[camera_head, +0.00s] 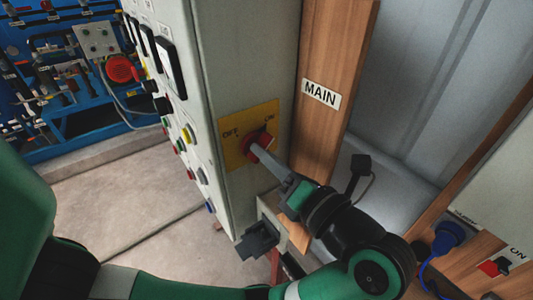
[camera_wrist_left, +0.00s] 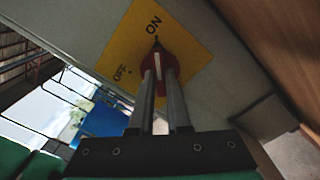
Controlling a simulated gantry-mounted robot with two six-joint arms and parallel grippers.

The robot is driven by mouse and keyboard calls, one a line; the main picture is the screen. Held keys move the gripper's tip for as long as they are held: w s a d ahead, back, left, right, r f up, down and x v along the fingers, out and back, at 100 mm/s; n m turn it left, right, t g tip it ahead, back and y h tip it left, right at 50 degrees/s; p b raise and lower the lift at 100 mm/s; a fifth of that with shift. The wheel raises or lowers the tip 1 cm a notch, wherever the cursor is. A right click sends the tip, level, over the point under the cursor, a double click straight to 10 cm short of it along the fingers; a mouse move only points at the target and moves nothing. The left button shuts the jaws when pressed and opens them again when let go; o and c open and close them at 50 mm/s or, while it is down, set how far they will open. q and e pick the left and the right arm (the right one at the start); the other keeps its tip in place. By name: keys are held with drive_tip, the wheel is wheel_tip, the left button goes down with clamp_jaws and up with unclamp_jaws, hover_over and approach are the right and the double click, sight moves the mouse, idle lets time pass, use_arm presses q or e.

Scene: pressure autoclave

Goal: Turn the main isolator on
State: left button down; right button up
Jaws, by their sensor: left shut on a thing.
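The main isolator is a red rotary handle (camera_head: 265,140) on a yellow plate (camera_head: 236,158) marked OFF and ON, on the side of a grey cabinet. My left gripper (camera_head: 257,150) is shut on the handle. In the left wrist view the two fingers (camera_wrist_left: 160,82) lie on either side of the red handle (camera_wrist_left: 157,58), which carries a white stripe. In that view the handle's far end appears to point towards ON, away from OFF. The fingers hide part of the handle.
A wooden post with a MAIN label (camera_head: 321,94) stands just right of the cabinet (camera_head: 245,50). A grey box (camera_head: 257,240) juts out below the plate. A blue plug (camera_head: 449,236) and another red switch (camera_head: 494,267) are at the lower right. Blue-framed equipment stands at the back left.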

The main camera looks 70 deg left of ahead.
use_arm(q)
drive_tip(key=c, duration=0.9)
unclamp_jaws()
drive_tip(key=shift+d, duration=0.1)
drive_tip(key=b+v, duration=0.3)
drive_tip(key=v, duration=0.8)
drive_tip(key=shift+d+b, duration=0.25)
drive_tip(key=shift+b, duration=0.05)
drive_tip(key=shift+a, duration=0.1)
